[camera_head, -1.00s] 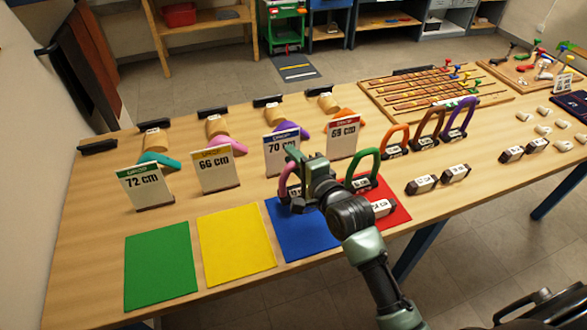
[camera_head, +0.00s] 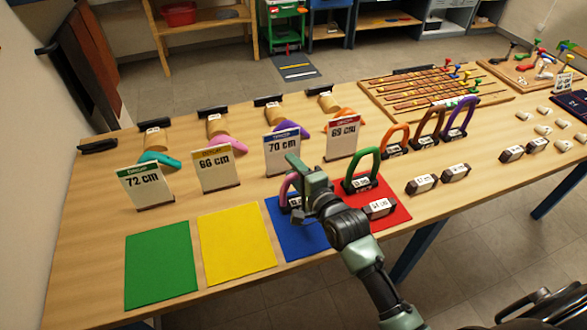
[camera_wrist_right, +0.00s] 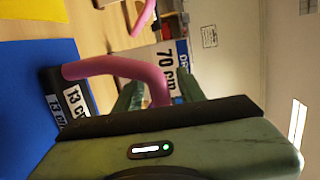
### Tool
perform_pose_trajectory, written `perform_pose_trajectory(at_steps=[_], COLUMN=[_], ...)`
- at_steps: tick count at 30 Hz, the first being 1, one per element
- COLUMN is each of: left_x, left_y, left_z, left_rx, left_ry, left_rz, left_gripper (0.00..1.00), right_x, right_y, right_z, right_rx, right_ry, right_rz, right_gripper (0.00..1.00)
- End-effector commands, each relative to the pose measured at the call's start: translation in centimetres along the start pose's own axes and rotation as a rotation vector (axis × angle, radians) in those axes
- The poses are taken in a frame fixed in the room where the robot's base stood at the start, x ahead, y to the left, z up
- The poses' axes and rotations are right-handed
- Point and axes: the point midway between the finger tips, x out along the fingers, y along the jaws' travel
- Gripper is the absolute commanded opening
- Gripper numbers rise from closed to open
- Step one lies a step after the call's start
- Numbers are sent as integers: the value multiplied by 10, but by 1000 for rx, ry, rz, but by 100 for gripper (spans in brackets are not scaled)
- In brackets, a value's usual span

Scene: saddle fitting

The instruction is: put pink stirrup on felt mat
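The pink stirrup (camera_head: 286,187) stands at the far part of the blue felt mat (camera_head: 300,238), partly hidden by my right gripper (camera_head: 299,170). In the right wrist view, the pink stirrup (camera_wrist_right: 118,68) arches from a dark base labelled 13 cm beside the blue mat (camera_wrist_right: 35,95). Its far end passes behind my gripper body. The green fingers (camera_wrist_right: 158,90) look apart, with the pink arch showing between them; contact cannot be told. My left gripper is not in view.
Green (camera_head: 160,265), yellow (camera_head: 236,243) and red (camera_head: 398,205) mats lie alongside. A green stirrup (camera_head: 361,168) stands on the red mat, close right of my gripper. Upright cards, including the 70 cm card (camera_head: 282,155), stand behind. More stirrups (camera_head: 428,122) stand to the right.

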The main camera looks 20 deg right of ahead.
Motion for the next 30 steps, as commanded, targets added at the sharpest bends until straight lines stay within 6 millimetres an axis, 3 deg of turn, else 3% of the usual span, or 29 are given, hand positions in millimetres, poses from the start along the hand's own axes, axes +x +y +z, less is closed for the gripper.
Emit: perform_pose_trajectory(at_steps=[5, 8, 21, 30], left_x=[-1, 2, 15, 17], left_y=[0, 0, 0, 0], left_z=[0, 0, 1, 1], left_rx=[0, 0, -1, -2], left_ry=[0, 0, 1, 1], left_rz=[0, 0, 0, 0], left_gripper=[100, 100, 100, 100], right_x=[-2, -16, -103, -121], right_y=[-3, 0, 0, -3], right_z=[0, 0, 0, 0], right_rx=[1, 1, 0, 0], right_ry=[0, 0, 0, 0], right_rz=[1, 2, 2, 1], right_gripper=[40, 40, 40, 40])
